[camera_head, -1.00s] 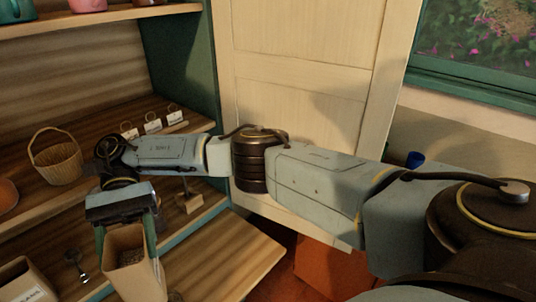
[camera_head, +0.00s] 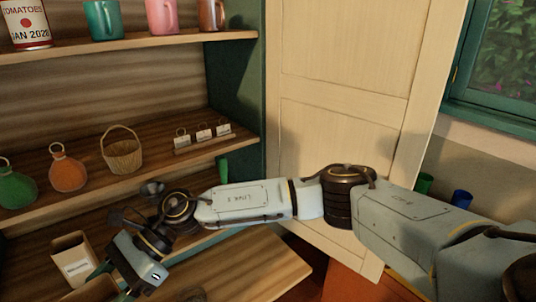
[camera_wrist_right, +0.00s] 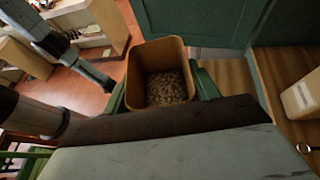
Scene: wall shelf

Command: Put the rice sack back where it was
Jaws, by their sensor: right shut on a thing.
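My right gripper (camera_head: 112,275) is low at the left in the head view, tilted, in front of the lower shelf. It is shut on an open-topped tan container (camera_head: 92,291), mostly cut off by the bottom edge there. The right wrist view shows this container (camera_wrist_right: 142,66) between green fingers, with brownish grains (camera_wrist_right: 167,87) inside. No label shows on it, so I cannot tell if it is the rice sack. A similar labelled container (camera_head: 73,260) stands on the lower shelf just behind it. My left gripper is not in view.
The middle shelf holds a wicker basket (camera_head: 122,155), an orange flask (camera_head: 68,172), a green flask (camera_head: 17,188) and small tags (camera_head: 203,135). Mugs (camera_head: 162,15) and a tomato can (camera_head: 25,22) stand above. A cream door (camera_head: 340,125) is at right. A bare board (camera_head: 250,268) lies right of my gripper.

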